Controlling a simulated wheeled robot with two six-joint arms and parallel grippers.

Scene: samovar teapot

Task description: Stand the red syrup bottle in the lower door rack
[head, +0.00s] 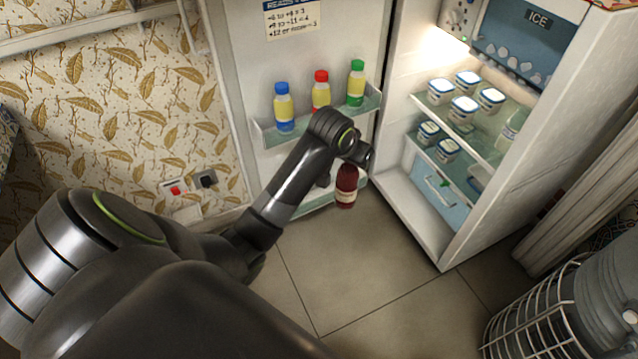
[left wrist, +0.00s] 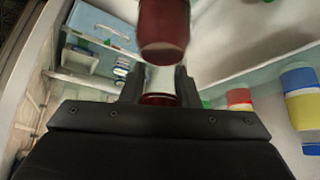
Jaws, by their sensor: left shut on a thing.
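The red syrup bottle (head: 346,188) is dark red with a pale label and hangs roughly upright below my left gripper (head: 348,162), in front of the open fridge door. In the left wrist view the bottle (left wrist: 163,28) shows between and beyond the fingers of my left gripper (left wrist: 159,86), which are shut on it. The lower door rack (head: 308,207) is a pale greenish shelf low on the door, partly hidden behind my arm and the bottle. I cannot tell whether the bottle touches the rack. My right gripper is not in view.
The upper door rack (head: 262,138) holds bottles with blue (head: 284,108), red (head: 321,90) and green (head: 356,84) caps. The open fridge on the right has shelves with several white tubs (head: 464,108) and a blue drawer (head: 436,180). The tiled floor (head: 350,260) in front is clear.

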